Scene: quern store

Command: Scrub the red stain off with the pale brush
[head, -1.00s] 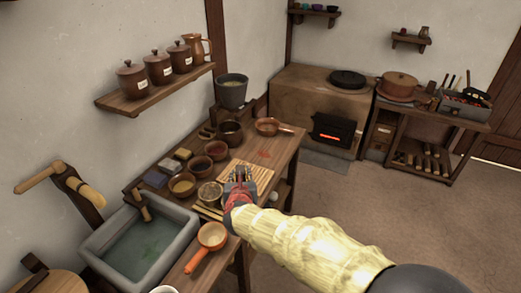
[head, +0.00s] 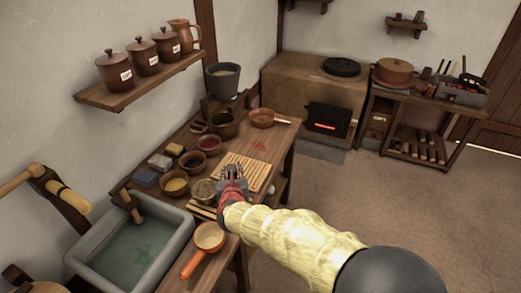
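A red stain (head: 260,147) marks the wooden counter (head: 283,140), beyond a slatted bamboo mat (head: 257,174). My gripper (head: 234,170) is over the near left part of the mat, short of the stain. Its dark fingers are small and seen from behind, so I cannot tell whether they are open or what they hold. I cannot pick out the pale brush for certain. A pale-ended wooden tool (head: 68,201) hangs on the wall at the left, and a brown-handled tool (head: 127,205) leans at the basin's edge.
A stone basin (head: 183,238) of water stands at the near left. Small bowls, including a yellow-filled one (head: 174,186), line the counter's wall side. A copper pan (head: 263,117) is at the far end. Open floor lies right.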

